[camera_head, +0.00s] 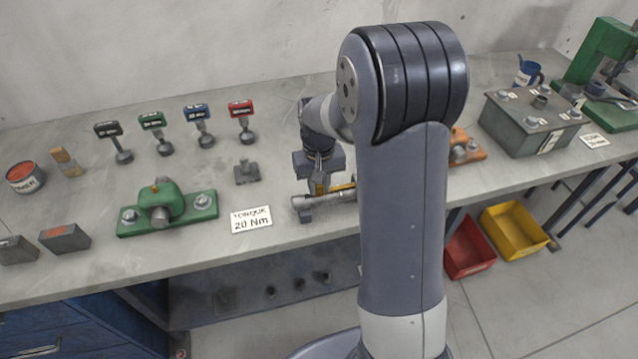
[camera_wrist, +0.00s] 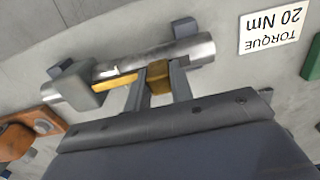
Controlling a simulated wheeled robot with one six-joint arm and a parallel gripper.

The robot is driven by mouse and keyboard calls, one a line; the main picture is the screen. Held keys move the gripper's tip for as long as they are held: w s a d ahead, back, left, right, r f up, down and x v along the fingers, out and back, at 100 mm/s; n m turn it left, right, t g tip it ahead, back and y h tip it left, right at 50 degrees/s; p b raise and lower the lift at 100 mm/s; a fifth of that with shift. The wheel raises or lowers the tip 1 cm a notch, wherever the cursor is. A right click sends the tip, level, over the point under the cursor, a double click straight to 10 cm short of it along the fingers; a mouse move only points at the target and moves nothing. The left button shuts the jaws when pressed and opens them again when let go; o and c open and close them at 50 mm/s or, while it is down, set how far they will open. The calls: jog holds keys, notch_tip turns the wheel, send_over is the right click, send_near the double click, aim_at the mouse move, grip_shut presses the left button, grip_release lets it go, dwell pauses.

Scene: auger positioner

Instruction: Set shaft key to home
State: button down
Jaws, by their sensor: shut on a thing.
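A grey metal shaft (camera_wrist: 190,52) lies across two grey supports in the wrist view. It also shows in the head view (camera_head: 308,202), partly hidden behind my arm. My gripper (camera_wrist: 158,80) is at the shaft's near side, shut on a small brass-yellow block, which looks like the shaft key (camera_wrist: 158,70). The key sits close against the shaft; I cannot tell whether it touches it. A yellow strip (camera_wrist: 116,82) runs along the shaft beside the key. In the head view my gripper (camera_head: 318,184) is just above the shaft, fingers pointing down.
A "TORQUE 20 Nm" card (camera_head: 251,219) lies left of the shaft. A green bearing block (camera_head: 168,206) and several colour-topped tools (camera_head: 203,128) stand farther left. An orange bracket (camera_head: 466,147) and grey box (camera_head: 528,120) are to the right. My arm hides part of the bench.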

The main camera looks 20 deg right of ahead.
aim_at(337, 191)
jog(key=d, duration=0.4)
jog(key=shift+d, duration=0.25)
jog(key=c, duration=1.2)
grip_release()
jog(key=shift+d, duration=0.15)
jog(key=shift+c, duration=0.2)
jog(key=shift+r, duration=0.1)
notch_tip(337, 191, up, 11)
jog(key=b, duration=0.1)
jog(key=shift+f, duration=0.2)
